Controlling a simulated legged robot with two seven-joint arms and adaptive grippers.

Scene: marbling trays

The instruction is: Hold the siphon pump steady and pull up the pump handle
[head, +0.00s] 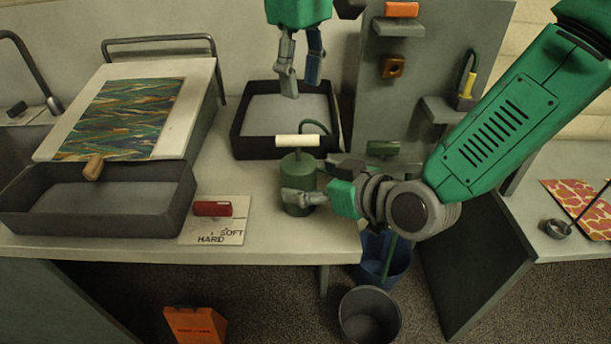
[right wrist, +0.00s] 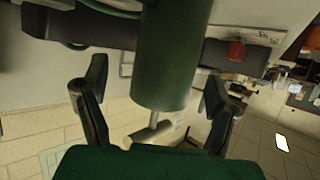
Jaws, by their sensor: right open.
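The siphon pump (head: 298,181) is a green upright cylinder near the table's front edge, with a cream pump handle (head: 297,141) across its top. My right gripper (head: 318,183) comes from the right, with its open fingers either side of the pump body. In the right wrist view, the green pump body (right wrist: 168,60) stands between the two spread fingers, with gaps visible beside it; the pale handle (right wrist: 150,136) shows beyond. My left gripper (head: 301,88) points down above the dark tray, behind and above the handle. Its fingers look apart and empty.
A dark tray (head: 237,146) stands behind the pump, with a green hose (head: 318,125) arching at its edge. A red-handled block (head: 212,208) sits on a SOFT/HARD board left of the pump. A blue bucket (head: 397,266) and grey bin (head: 370,297) stand below the table edge.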

